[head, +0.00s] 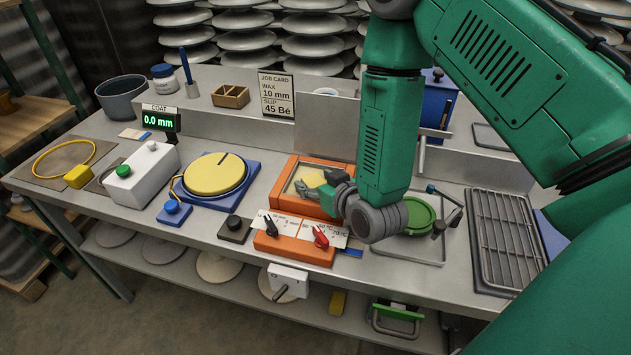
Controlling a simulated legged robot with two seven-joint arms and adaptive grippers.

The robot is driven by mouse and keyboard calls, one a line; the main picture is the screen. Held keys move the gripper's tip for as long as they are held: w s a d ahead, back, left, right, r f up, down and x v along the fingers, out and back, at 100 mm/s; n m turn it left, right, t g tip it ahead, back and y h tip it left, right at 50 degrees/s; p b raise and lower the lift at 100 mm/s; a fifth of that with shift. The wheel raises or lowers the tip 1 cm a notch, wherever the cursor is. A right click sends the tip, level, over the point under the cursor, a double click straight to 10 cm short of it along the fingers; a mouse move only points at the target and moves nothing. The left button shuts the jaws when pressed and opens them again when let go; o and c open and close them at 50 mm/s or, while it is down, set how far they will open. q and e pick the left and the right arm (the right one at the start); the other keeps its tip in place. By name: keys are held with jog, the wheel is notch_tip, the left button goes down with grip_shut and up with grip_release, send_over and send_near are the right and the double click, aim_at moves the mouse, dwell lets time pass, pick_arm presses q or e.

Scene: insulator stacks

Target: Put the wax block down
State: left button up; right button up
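A small yellow block (314,180), which looks like the wax block, shows at the orange-framed tray (291,200). My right gripper (318,187) reaches in from the right, low over this tray, with its fingers right at the yellow block. The fingers partly cover the block. I cannot tell whether they are closed on it or whether it touches the tray floor. My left gripper is not in view.
An orange control box (294,247) with two knobs stands in front of the tray. A yellow disc (214,174) on a blue base stands left. A green round dish (418,215) and wire rack (502,238) stand right. The job card (276,95) stands behind.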

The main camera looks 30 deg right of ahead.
jog(key=shift+s+d+f, duration=0.1)
jog(key=shift+s+f, duration=0.05)
jog(key=shift+s, duration=0.05)
jog(key=v, duration=0.3)
jog(key=r+v, duration=0.1)
jog(key=v, duration=0.3)
jog(key=shift+r+p, duration=0.1)
jog(key=shift+p, duration=0.25)
jog(key=shift+p+v, duration=2.4)
jog(key=shift+p, duration=0.05)
jog(key=shift+r, duration=0.1)
